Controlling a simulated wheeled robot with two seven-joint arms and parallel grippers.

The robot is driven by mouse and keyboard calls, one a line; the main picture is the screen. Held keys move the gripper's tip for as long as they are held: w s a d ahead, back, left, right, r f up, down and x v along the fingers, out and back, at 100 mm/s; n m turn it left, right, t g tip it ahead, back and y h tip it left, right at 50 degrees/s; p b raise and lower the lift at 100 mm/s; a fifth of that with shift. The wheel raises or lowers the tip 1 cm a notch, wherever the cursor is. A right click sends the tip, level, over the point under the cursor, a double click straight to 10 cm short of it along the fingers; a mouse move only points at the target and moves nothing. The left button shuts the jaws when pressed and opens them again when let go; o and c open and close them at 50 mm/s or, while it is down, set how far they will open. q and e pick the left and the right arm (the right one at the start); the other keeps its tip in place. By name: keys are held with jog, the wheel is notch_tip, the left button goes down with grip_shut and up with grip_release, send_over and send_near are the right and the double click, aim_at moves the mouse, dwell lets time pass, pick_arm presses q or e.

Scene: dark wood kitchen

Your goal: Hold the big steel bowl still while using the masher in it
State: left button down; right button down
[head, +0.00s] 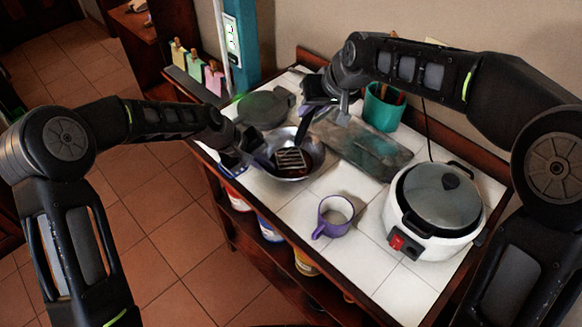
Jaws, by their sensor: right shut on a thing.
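The big steel bowl (312,172) stands on the white tiled counter. The masher (292,159) has its slatted metal head inside the bowl, and its dark handle rises toward my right gripper (322,110). My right gripper is shut on the masher's handle, above the far rim of the bowl. My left gripper (246,163) is at the bowl's left rim, low over the counter. Its fingers are small and dark here, so I cannot tell whether they close on the rim. The bowl's reddish-brown inside is partly covered by the masher.
A purple mug (334,216) stands in front of the bowl, and a white cooker (435,215) with a lid is at the right. A grey-green board (365,150), a teal pot (383,108) and a dark round pan or lid (264,108) lie behind. Free tiles lie around the mug.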

jog(key=shift+f, duration=1)
jog(key=shift+r, duration=1.55)
jog(key=shift+r, duration=0.15)
jog(key=shift+r, duration=4.3)
jog(key=shift+r, duration=2)
